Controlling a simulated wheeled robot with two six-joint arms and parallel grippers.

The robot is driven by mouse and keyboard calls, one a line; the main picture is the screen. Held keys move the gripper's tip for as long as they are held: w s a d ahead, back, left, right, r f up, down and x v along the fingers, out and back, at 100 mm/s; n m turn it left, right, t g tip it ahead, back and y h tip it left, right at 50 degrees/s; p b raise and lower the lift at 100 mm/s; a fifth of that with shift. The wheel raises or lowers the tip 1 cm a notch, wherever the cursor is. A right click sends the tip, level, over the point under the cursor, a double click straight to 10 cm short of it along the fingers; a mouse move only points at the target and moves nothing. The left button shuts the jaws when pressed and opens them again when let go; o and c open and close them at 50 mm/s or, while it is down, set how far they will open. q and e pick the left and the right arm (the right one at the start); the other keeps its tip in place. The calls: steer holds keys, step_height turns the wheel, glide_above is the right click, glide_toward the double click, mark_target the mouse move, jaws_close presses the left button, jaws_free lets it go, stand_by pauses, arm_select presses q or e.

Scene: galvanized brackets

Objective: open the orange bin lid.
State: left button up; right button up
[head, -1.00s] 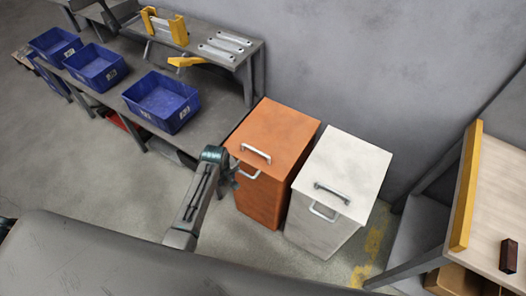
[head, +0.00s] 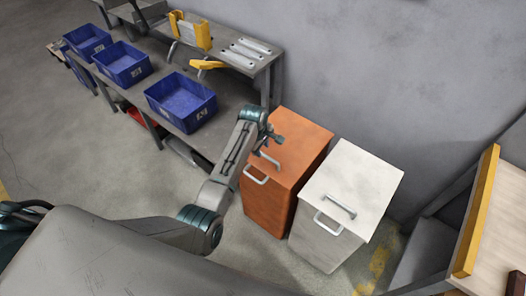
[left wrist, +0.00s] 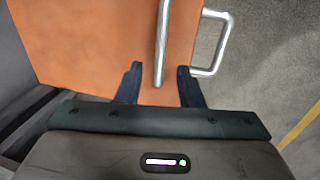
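The orange bin (head: 268,200) stands on the floor with its lid (head: 302,140) shut. A metal lid handle (head: 270,160) lies on top and a second handle (head: 256,176) is on the bin's front. My left gripper (head: 273,138) is over the lid beside the lid handle. In the left wrist view my left gripper (left wrist: 161,80) is open, with the end of the lid handle (left wrist: 162,45) showing between its fingers. I cannot tell whether they touch it. The front handle (left wrist: 222,45) is right of the fingers. My right gripper is not in view.
A white bin (head: 345,185) with similar handles stands close on the right. A grey workbench (head: 215,135) with blue crates (head: 182,100) is on the left. A wooden-topped table (head: 505,220) with a yellow edge is at the far right. A wall is behind.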

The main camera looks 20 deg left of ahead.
mark_target(263, 154)
arm_select(q)
steer(key=shift+w+d+f, duration=0.1)
steer(key=shift+w+f, duration=0.05)
steer(key=shift+f, duration=0.8)
steer(key=shift+w+d+f, duration=0.1)
steer(key=shift+w+f, duration=0.05)
steer(key=shift+f, duration=0.75)
steer(key=shift+c, duration=0.4)
jaws_close()
